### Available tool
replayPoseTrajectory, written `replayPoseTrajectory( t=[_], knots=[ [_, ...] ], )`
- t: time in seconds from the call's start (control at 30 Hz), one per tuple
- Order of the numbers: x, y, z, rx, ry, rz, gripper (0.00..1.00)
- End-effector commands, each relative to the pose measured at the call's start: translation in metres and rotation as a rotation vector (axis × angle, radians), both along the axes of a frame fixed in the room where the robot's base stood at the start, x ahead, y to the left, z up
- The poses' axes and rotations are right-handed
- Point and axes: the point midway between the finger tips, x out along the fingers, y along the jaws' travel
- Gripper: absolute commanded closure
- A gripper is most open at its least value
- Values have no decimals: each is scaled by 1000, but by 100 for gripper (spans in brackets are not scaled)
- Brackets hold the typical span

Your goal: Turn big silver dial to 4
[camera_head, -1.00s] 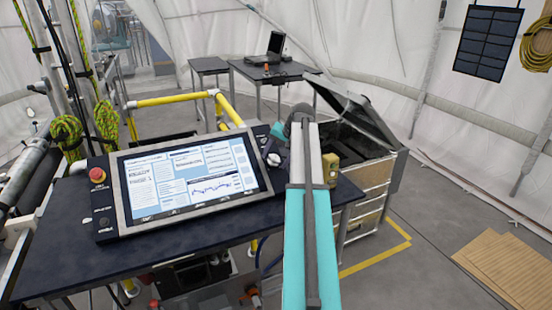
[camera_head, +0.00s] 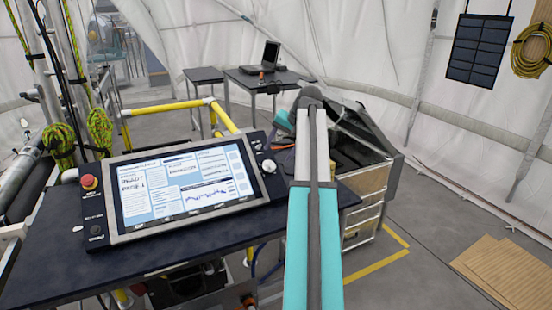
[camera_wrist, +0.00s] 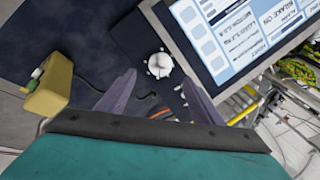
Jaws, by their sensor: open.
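The silver dial (camera_wrist: 160,64) is a round knob with small studs around its rim, on the dark panel beside the screen in the wrist view. In the head view the dial (camera_head: 268,166) is small, at the right edge of the console. No number or pointer on it is readable. My gripper (camera_wrist: 158,78) is open, with one purple-grey finger on each side of the dial in the picture. The fingers look apart from the dial; their height above it is unclear. In the head view my arm hides most of the gripper.
The console screen (camera_head: 185,185) stands left of the dial on a dark table (camera_head: 120,265). A red stop button (camera_head: 89,182) is at its left end. A yellow box (camera_wrist: 48,90) sits near the table edge. A lidded crate (camera_head: 375,185) stands behind my arm.

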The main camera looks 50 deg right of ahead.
Motion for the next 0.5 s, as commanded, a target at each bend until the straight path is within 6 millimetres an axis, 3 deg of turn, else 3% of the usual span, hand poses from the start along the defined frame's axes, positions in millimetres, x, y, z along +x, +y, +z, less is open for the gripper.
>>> replayPoseTrajectory(
  t=[0.3,0.5],
  knots=[
    [-19,-1,32,-1,-1,-2,40],
    [-24,-1,41,0,0,-1,40]
  ],
)
